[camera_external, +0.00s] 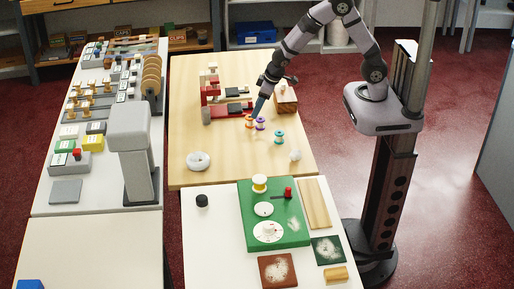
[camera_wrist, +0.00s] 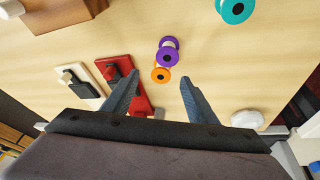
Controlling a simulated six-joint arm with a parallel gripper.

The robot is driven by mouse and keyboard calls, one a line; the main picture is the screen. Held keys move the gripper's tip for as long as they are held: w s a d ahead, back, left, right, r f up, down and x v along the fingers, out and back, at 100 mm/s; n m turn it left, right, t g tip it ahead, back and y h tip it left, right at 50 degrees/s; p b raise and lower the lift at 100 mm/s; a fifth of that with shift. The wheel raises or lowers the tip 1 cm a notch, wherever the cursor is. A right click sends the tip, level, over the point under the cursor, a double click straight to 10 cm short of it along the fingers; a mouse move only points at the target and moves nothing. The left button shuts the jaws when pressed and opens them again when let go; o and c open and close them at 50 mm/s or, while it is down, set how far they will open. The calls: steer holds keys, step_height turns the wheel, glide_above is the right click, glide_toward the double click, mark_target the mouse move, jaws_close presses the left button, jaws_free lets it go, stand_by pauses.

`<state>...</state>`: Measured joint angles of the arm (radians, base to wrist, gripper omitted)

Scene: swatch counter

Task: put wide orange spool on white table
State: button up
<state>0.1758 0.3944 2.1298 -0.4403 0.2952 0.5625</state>
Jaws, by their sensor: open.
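The orange spool (camera_external: 249,121) stands on the light wooden table, just left of a purple spool (camera_external: 261,124). In the wrist view, the orange spool (camera_wrist: 161,75) appears between my two fingertips, with the purple spool (camera_wrist: 167,57) just beyond it. My gripper (camera_wrist: 159,79) is open with nothing held. In the external view, my gripper (camera_external: 256,112) is low over these two spools and partly overlaps them; its exact height is hard to tell. The white table (camera_external: 205,250) is in front of the wooden one.
A teal spool (camera_external: 279,136) stands to the right. A red stand (camera_external: 211,92) and a wooden block (camera_external: 285,99) are behind. A white ring (camera_external: 198,161) lies at front left. The white table holds a green board (camera_external: 252,215) and a black knob (camera_external: 202,200); its left front is bare.

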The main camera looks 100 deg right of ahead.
mark_target(250, 118)
steer(key=shift+w+a+r+m, duration=0.1)
steer(key=shift+w+m, duration=0.25)
steer(key=shift+m, duration=0.45)
steer(key=shift+b+x, duration=0.3)
steer(key=shift+x, duration=3.4)
steer(key=shift+w+r, duration=0.1)
steer(key=shift+c, duration=0.7)
steer(key=c, duration=1.1)
steer(key=shift+o, duration=0.2)
steer(key=shift+r, duration=0.15)
step_height(250, 118, up, 10)
steer(key=p, duration=0.3)
